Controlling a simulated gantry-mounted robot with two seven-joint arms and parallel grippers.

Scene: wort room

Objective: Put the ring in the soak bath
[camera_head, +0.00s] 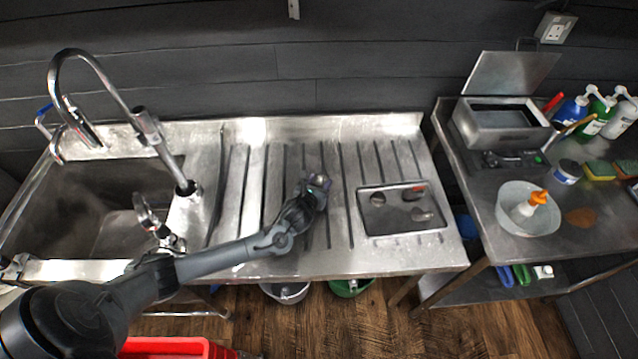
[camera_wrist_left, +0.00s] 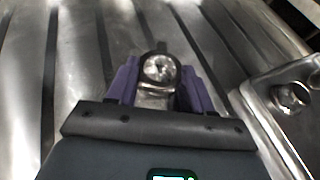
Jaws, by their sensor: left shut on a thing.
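My left gripper (camera_head: 316,186) is above the ribbed steel drainboard. In the left wrist view its purple fingers (camera_wrist_left: 158,85) are shut on a small shiny metal piece with a round opening, which looks like the ring (camera_wrist_left: 158,68). In the head view the ring is too small to make out clearly. The soak bath appears to be the steel box (camera_head: 497,136) with its lid (camera_head: 510,73) raised, on the right-hand table. It is well to the right of my left gripper. My right gripper is not in view.
A shallow steel tray (camera_head: 372,233) with several small metal parts lies on the drainboard right of my gripper; it also shows in the wrist view (camera_wrist_left: 246,98). A bowl (camera_head: 508,221) holding an orange-topped bottle and several pump bottles (camera_head: 622,116) stand near the bath. A sink is at left.

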